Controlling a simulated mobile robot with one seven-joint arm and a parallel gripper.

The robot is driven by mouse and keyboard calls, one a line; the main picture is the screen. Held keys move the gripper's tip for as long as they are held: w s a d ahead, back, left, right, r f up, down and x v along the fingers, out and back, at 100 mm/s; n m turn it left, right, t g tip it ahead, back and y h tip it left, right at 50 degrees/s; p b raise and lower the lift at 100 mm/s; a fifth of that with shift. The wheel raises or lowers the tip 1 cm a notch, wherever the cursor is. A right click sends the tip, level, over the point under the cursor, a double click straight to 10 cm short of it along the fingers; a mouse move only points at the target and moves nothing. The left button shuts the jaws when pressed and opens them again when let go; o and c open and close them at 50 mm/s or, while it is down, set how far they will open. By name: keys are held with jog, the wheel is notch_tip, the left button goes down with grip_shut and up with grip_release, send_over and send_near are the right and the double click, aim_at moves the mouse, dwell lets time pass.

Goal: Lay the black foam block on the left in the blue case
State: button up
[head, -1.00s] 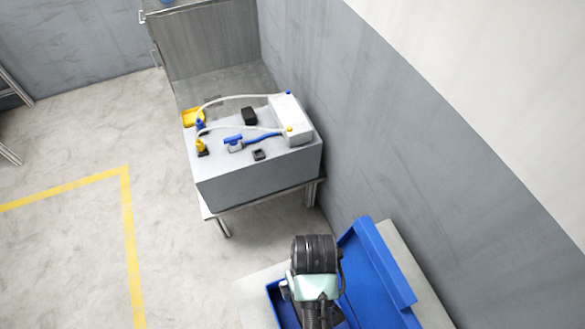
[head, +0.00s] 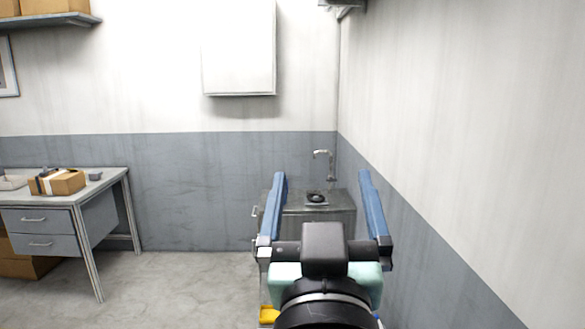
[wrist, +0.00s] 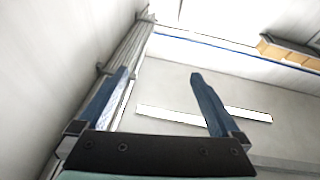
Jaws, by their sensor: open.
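My gripper (head: 322,178) is raised in front of the head camera, its two blue fingers spread wide apart with nothing between them. In the wrist view my gripper (wrist: 160,74) is also open and empty, facing walls and upper fittings. Neither the black foam block nor the blue case can be made out in the current views.
Behind my gripper, a grey cabinet with a sink and tap (head: 325,170) stands in the corner. A desk (head: 65,215) with a cardboard box (head: 57,182) is at left. A yellow thing (head: 268,314) peeks out beside my arm. The right wall (head: 450,215) is close; floor at left is clear.

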jog(key=s+a+r+t+y, duration=0.1)
jog(key=s+a+r+t, duration=0.2)
jog(key=s+r, duration=0.7)
notch_tip(320, 180, up, 4)
jog(key=t, duration=0.2)
jog(key=shift+s+t+y, duration=0.15)
jog(key=shift+t+y, duration=0.15)
jog(key=shift+t, duration=0.1)
jog(key=shift+f, duration=0.15)
